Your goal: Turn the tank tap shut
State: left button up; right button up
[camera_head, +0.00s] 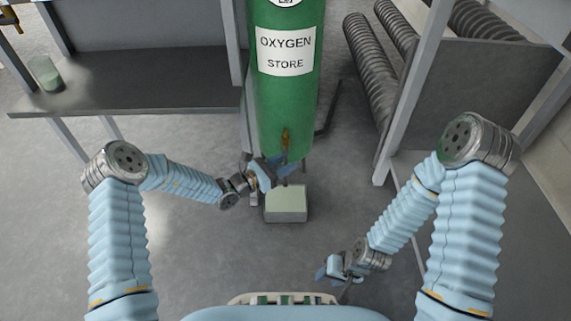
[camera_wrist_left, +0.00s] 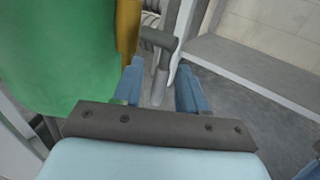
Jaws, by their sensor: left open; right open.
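The tank (camera_head: 287,105) is a tall green cylinder labelled OXYGEN STORE in the head view. It fills the left of the left wrist view (camera_wrist_left: 60,50). A brass-coloured tap part (camera_head: 285,138) stands upright low on its front. It also shows in the left wrist view (camera_wrist_left: 127,30), just beyond the left-hand finger. My left gripper (camera_head: 281,167) is open, just below the brass part at the tank's foot. Between its fingers (camera_wrist_left: 159,78) I see a grey pipe-like piece behind, and nothing is held. Whether a finger touches the tap I cannot tell. My right gripper (camera_head: 330,270) is open, low and away from the tank.
A pale grey-green box (camera_head: 286,204) is on the floor below the left gripper. A dark shelf (camera_head: 150,85) with a glass (camera_head: 46,73) is at left. Coiled grey hoses (camera_head: 372,70) and a grey panelled frame (camera_head: 465,85) stand at right. The floor between is mostly clear.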

pick_arm(q)
jog(key=shift+w+d, duration=0.15)
jog(key=shift+d, duration=0.1)
grip_shut()
dwell(0.3)
